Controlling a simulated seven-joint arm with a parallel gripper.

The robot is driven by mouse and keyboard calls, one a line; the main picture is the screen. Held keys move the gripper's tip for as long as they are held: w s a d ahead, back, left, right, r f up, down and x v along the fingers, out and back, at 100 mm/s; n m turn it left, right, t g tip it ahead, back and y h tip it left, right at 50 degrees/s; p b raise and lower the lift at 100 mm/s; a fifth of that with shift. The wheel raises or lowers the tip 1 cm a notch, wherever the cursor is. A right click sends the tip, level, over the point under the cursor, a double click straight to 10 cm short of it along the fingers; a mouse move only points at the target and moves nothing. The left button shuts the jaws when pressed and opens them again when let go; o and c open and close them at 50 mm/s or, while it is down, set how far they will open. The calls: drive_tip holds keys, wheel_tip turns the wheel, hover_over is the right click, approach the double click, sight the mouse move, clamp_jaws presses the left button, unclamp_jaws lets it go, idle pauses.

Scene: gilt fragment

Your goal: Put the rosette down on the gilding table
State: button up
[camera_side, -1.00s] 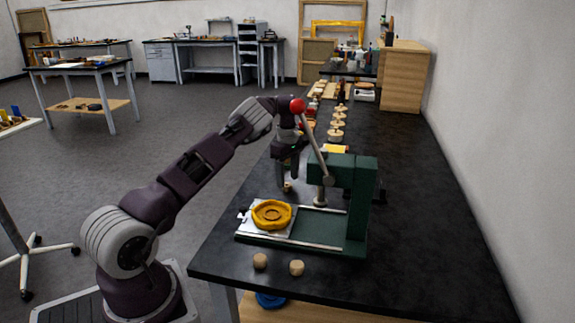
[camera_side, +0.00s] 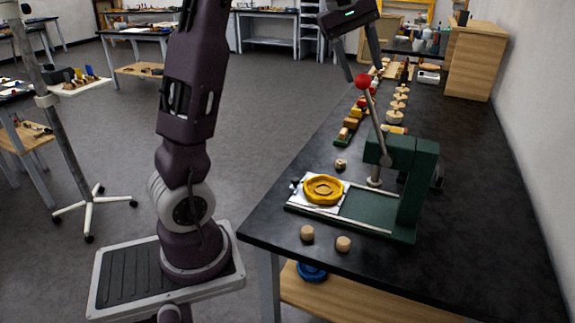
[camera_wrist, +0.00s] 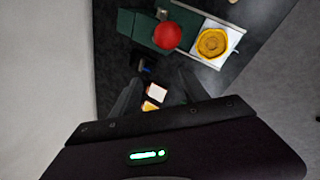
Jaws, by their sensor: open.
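The rosette is a yellow, round, lobed piece (camera_side: 323,189). It lies flat on a white plate at the left end of the green press (camera_side: 422,190). It also shows at the upper right of the wrist view (camera_wrist: 212,43). My gripper (camera_side: 364,72) is raised above and behind the press, fingers pointing down, apart and empty. In the wrist view, the fingers of my gripper (camera_wrist: 158,80) are spread, with the rosette well off to their right. Several tables are in view; I cannot tell which is the gilding table.
The press's lever has a red knob (camera_side: 363,81) close to my gripper. Wooden pieces (camera_side: 307,233) stand on the black bench (camera_side: 480,250) in front of the press. Small items line the bench behind it. A wooden cabinet (camera_side: 470,60) stands at the far end. The bench's front right is clear.

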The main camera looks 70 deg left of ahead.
drive_tip(key=s+d+m, duration=0.7)
drive_tip(key=s+d, duration=0.4)
drive_tip(key=d, duration=0.2)
drive_tip(key=s+d+f+m, duration=0.3)
drive_tip(key=s+f+m, duration=0.1)
drive_tip(key=s, duration=0.3)
drive_tip(key=s+d+f+m+t+y, duration=0.1)
drive_tip(key=s+d+f+m, duration=0.3)
drive_tip(key=s, duration=0.3)
drive_tip(key=shift+s+f+m, duration=0.25)
drive_tip(key=shift+f+m, duration=0.05)
drive_tip(key=shift+f, duration=0.1)
